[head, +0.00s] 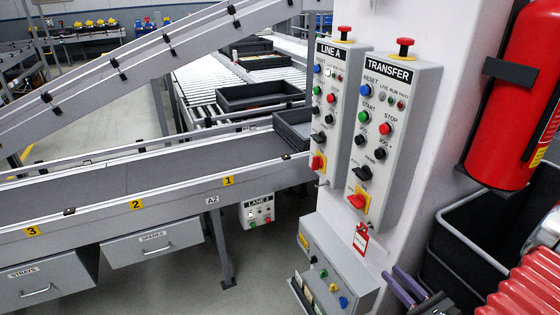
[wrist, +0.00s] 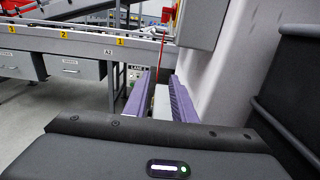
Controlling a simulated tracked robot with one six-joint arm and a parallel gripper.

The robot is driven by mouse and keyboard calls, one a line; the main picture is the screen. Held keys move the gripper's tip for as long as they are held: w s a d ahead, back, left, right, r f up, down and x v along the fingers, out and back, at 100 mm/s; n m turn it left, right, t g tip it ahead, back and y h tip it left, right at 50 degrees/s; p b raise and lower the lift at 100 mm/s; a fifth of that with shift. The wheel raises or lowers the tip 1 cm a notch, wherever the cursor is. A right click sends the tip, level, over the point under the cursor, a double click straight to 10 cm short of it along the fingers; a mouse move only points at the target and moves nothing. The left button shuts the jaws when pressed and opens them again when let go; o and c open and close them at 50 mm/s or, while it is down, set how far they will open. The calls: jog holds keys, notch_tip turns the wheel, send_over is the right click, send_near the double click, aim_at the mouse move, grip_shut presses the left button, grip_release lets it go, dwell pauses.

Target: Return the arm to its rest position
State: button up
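My gripper (head: 396,276) shows at the bottom of the head view, right of the red tag and beside the white pillar. Only its purple-grey fingers are clear there. In the wrist view its two ribbed purple fingers (wrist: 160,76) point forward with a gap between them. The gripper is open and nothing is between the fingers. The white pillar is close to the right finger in the wrist view. The rest of my arm is mostly out of the picture.
The pillar (head: 385,150) carries the LINE A box (head: 328,110) and TRANSFER box (head: 385,140). A fire extinguisher (head: 515,95) hangs above a black bin (head: 455,240) on the right. A conveyor (head: 110,185) with drawers below stands left. Floor (head: 180,285) is clear before it.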

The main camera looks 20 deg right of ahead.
jog(key=s+a+r+n+g+y, duration=0.15)
jog(key=a+n+g+y, duration=0.25)
jog(key=a+n+g, duration=0.45)
jog(key=s+a+n+g+y, duration=0.3)
jog(key=a+n+g, duration=0.3)
jog(key=a+n, duration=0.4)
jog(key=w+a+r+n+t+h, duration=0.1)
jog(key=w+a+r+n+h, duration=0.1)
jog(key=a+r+n, duration=0.6)
jog(key=w+a+r+n+t+h, duration=0.1)
jog(key=w+a+r+n+h, duration=0.1)
jog(key=a+r+n+h, duration=0.3)
jog(key=a+r+n, duration=0.4)
jog(key=r, duration=0.5)
jog(key=shift+h, duration=0.3)
